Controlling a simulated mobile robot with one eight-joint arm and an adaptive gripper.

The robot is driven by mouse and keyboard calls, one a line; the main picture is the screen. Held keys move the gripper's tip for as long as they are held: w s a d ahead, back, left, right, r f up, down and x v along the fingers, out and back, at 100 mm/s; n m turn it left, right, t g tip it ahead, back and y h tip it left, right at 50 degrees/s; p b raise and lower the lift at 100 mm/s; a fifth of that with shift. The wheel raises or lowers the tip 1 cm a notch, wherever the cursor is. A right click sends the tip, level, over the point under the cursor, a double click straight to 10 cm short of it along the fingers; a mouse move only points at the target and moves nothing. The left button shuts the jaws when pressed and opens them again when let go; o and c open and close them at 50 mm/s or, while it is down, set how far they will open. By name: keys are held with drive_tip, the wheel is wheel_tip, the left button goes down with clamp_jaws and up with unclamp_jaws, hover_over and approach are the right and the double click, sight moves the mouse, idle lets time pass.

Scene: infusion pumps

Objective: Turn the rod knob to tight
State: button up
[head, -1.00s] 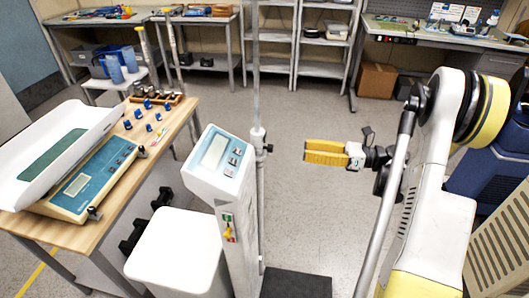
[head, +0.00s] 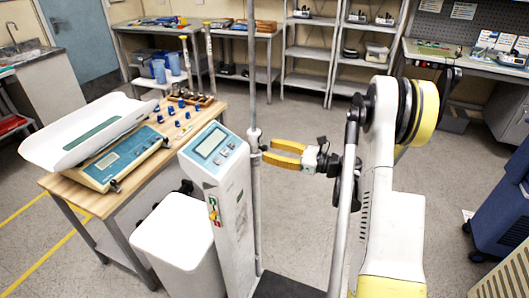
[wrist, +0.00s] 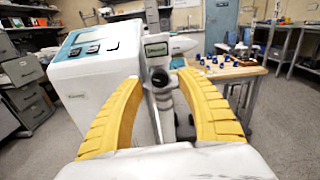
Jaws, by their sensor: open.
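The upright rod (head: 255,90) of the floor scale carries a collar with a small dark rod knob (head: 264,148) on its right side. In the wrist view the gripper (wrist: 161,78) is open with a gap around the knob. I cannot tell whether either finger touches it.
The scale's display head (head: 211,147) stands just left of the rod. A white bin (head: 174,238) is beside it. A wooden table (head: 72,190) with a baby scale (head: 122,162) and several blue-topped pieces stands further left. Open floor lies right of the rod.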

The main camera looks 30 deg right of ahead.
drive_tip(key=shift+x, duration=1.15)
clamp_jaws()
drive_tip(key=shift+m+b, duration=0.75)
drive_tip(key=shift+m, duration=0.85)
unclamp_jaws()
